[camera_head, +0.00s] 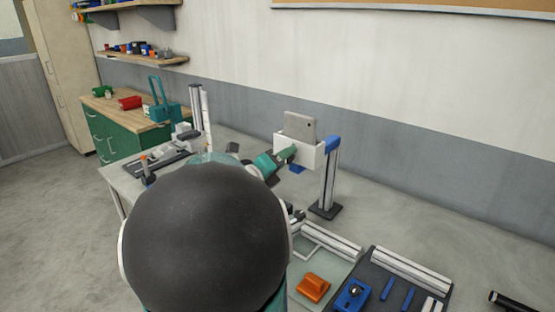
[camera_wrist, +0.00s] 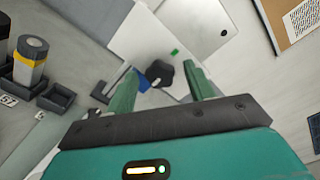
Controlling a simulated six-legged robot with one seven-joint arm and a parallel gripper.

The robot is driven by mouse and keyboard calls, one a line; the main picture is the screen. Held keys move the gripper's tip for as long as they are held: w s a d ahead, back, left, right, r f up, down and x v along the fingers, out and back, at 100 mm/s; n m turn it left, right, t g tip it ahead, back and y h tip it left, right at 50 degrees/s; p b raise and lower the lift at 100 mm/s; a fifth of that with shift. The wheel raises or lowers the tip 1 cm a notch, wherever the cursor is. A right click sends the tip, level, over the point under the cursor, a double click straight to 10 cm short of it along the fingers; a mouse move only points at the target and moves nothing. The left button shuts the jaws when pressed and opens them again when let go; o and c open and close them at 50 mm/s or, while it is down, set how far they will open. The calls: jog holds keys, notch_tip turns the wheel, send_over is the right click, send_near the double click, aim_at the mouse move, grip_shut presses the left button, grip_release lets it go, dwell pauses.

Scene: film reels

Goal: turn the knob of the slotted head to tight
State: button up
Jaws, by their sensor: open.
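The slotted head is a white block (camera_head: 309,155) on a metal post with a blue top, and a grey plate (camera_head: 300,126) stands in its slot. In the wrist view the white head (camera_wrist: 184,66) shows a black knob (camera_wrist: 160,73) with a small green mark just above it. My gripper (camera_wrist: 161,76) is open, with its green fingers to either side of the knob in the picture. I cannot tell whether they touch it. In the head view my teal gripper (camera_head: 289,154) is close to the head's left side, and the knob is not clearly visible there.
The post (camera_head: 329,181) stands on a dark base on the grey table. An orange block (camera_head: 313,287) and a blue fixture (camera_head: 353,293) lie in trays at the front right. Another upright rail (camera_head: 197,105) stands at the back left. My arm hides the table's middle.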

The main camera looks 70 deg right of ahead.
jog(key=shift+s+d, duration=0.15)
jog(key=shift+d, duration=0.1)
jog(key=c, duration=1)
jog(key=shift+o, duration=0.2)
